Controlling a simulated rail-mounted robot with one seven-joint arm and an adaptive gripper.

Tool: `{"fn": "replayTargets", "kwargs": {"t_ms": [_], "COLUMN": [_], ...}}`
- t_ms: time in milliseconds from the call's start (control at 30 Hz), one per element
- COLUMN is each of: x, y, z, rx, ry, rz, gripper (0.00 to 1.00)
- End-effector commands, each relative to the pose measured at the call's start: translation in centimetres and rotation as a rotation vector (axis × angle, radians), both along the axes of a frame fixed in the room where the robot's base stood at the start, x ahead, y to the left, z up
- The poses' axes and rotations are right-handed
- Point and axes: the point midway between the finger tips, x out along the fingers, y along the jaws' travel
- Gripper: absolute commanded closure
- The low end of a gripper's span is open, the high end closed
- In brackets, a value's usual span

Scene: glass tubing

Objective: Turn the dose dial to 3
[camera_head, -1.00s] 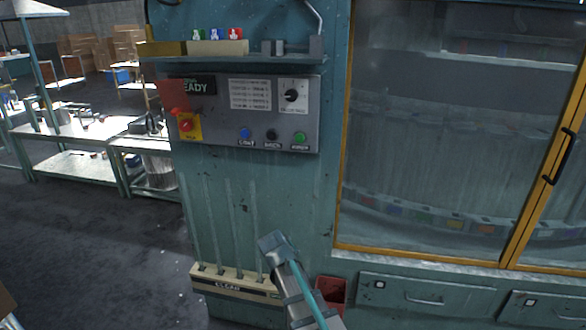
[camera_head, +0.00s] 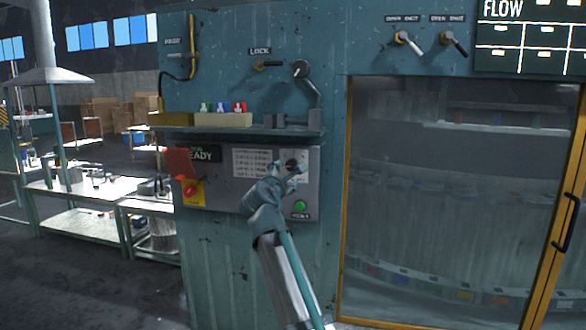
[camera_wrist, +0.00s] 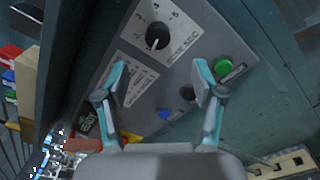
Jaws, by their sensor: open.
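The dose dial is a round black knob (camera_wrist: 157,36) on a pale plate with numbers around it, at the top of the wrist view. A small light mark shows on the knob; the number it points to is too small to read surely. In the head view the dial (camera_head: 292,163) is partly hidden by my gripper (camera_head: 284,172), which is in front of the panel's right part. In the wrist view my gripper (camera_wrist: 160,82) has its two teal fingers spread apart with nothing between them. The dial lies beyond the fingertips, apart from them.
The grey control panel (camera_head: 226,190) also carries a green button (camera_wrist: 222,64), a black button (camera_wrist: 187,93), a blue button (camera_wrist: 163,113) and a red emergency knob (camera_head: 188,188). A shelf (camera_head: 230,131) with small coloured items juts out just above the panel.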

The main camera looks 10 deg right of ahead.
Motion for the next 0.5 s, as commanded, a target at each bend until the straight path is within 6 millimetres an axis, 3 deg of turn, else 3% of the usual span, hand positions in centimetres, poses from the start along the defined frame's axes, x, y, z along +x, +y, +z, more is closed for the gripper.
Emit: {"fn": "replayTargets", "kwargs": {"t_ms": [267,500], "x": [1.0,4.4], "y": [-0.2,-1.5], "z": [0.2,0.4], "rx": [-0.101,-0.098], "ry": [0.032,0.033], "rz": [0.008,0.008], "gripper": [0.32,0.32]}}
